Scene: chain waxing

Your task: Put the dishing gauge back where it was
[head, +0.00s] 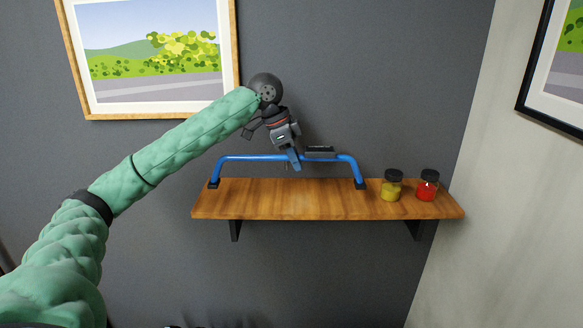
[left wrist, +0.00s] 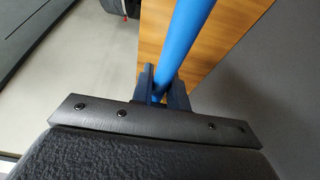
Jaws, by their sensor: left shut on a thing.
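The dishing gauge (head: 338,158) is a blue bent tube with black feet at its two ends and a dark piece near its middle. It stands upright on the wooden wall shelf (head: 280,207), its feet at or very close to the top; a small gap cannot be ruled out. My left gripper (head: 295,160) comes from above and is shut on the tube near its middle. In the left wrist view the blue tube (left wrist: 183,45) runs between the fingers of this gripper (left wrist: 162,88). My right gripper is not in view.
A jar with yellow contents (head: 391,188) and a jar with red contents (head: 427,188) stand at the shelf's right end, right of the gauge. The grey wall is close behind. A framed picture (head: 150,112) hangs above left, another (head: 540,118) on the right wall.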

